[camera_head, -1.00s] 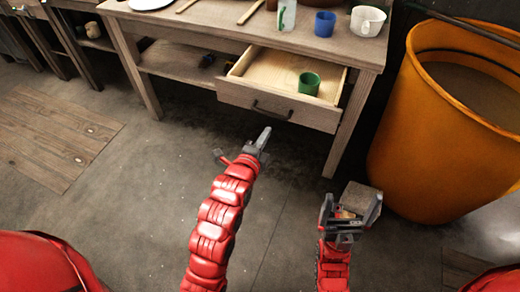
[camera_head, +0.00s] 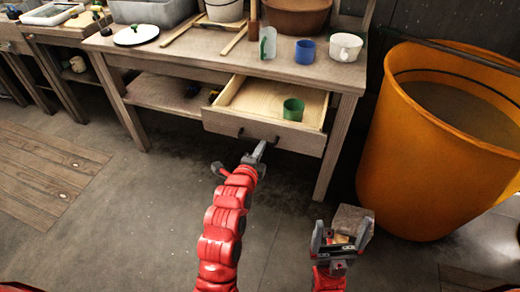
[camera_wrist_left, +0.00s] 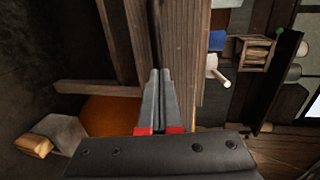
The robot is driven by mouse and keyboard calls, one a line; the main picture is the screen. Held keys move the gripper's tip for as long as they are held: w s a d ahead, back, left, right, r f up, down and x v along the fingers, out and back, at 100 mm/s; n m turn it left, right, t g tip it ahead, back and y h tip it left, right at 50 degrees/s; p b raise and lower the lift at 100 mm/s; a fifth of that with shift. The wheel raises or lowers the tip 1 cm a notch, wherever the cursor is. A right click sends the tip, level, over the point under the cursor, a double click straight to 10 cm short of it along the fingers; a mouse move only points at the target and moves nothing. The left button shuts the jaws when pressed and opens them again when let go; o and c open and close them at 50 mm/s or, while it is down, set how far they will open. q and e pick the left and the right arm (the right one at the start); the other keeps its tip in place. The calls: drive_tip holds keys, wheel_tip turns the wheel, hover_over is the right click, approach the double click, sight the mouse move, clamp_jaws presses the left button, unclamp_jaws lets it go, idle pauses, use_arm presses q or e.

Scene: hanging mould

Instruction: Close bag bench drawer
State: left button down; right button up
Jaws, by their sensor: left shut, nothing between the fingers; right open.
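The bench drawer (camera_head: 262,131) is pulled out of the wooden bench (camera_head: 225,63), its bare inside showing.
A large orange bin (camera_head: 440,150) stands right of the bench. On the benchtop are a blue cup (camera_head: 305,51), a white mug (camera_head: 345,46), a clear bottle (camera_head: 268,43) and a brown tub (camera_head: 297,15).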

use_arm(q)
drive_tip(key=b, duration=0.3)
approach(281, 111)
drive_tip(key=r, duration=0.2)
drive_tip(key=shift+s+a+r, duration=0.1)
drive_tip(key=shift+s+r, duration=0.1)
drive_tip(key=shift+r, duration=0.15)
drive_tip(key=b+x, duration=0.1)
drive_tip(key=x, duration=0.1)
drive_tip(key=r+b+x, duration=0.1)
drive_tip(key=x, duration=0.2)
drive_tip(key=b+x, duration=0.2)
drive_tip(key=x, duration=0.1)
drive_tip(key=shift+w+r, duration=0.2)
drive_tip(key=shift+r, duration=0.05)
drive_tip(key=shift+r+b+x, duration=0.2)
drive_tip(key=shift+b+x, duration=0.55)
drive_tip(key=shift+x, duration=0.3)
drive_tip(key=shift+r, duration=0.4)
drive_tip(key=shift+r, duration=0.1)
